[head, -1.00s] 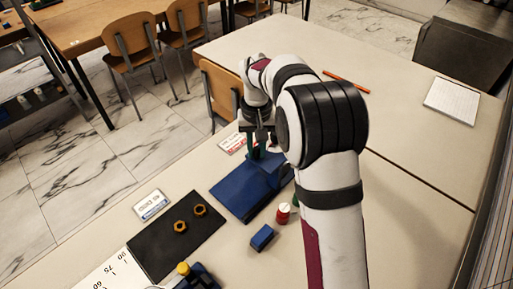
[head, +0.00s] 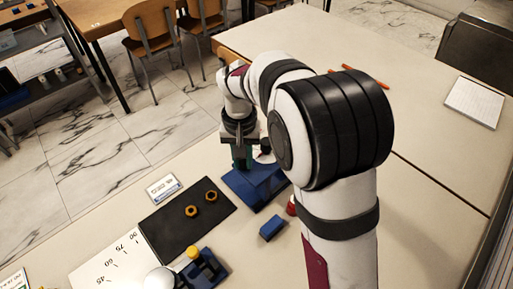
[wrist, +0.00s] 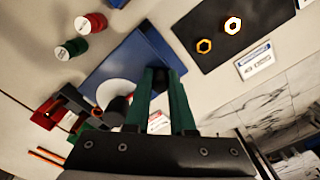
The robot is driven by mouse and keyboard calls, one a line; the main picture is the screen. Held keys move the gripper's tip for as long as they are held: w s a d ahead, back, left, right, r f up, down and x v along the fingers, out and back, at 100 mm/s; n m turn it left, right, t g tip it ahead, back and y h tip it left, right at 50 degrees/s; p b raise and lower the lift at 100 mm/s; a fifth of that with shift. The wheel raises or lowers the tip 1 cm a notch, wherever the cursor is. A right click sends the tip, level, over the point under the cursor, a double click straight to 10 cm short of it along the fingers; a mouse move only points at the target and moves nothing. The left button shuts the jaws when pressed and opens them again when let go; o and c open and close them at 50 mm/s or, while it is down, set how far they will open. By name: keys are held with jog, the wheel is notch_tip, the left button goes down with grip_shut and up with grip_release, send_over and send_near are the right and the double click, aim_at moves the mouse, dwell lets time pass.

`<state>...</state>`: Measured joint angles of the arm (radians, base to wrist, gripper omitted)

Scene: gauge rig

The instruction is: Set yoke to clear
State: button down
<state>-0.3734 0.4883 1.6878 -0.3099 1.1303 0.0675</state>
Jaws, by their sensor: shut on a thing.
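A blue fixture base (head: 268,182) stands on the table in the head view, partly hidden by my arm; it also shows in the wrist view (wrist: 130,52). My gripper (head: 241,162) is over its left part. In the wrist view, my gripper's green fingers (wrist: 161,80) are shut on a small dark part (wrist: 160,76) at the base, which I take to be the yoke's handle. The fingers hide most of it. A white disc (wrist: 112,92) and a dark cylinder are beside the fingers. A red-and-white label (wrist: 158,122) shows past the fingers, its wording unreadable.
A black mat (head: 180,228) with two brass nuts lies left of the base, beside a blue-and-white label (head: 163,188). A blue block (head: 271,228) is close in front. Red and green capped pieces (wrist: 90,23) stand near the base.

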jog(key=shift+s+a, duration=0.15)
jog(key=shift+a, duration=0.1)
jog(key=c, duration=0.8)
grip_release()
jog(key=shift+o, duration=0.2)
jog(key=shift+d, duration=0.1)
notch_tip(320, 180, up, 16)
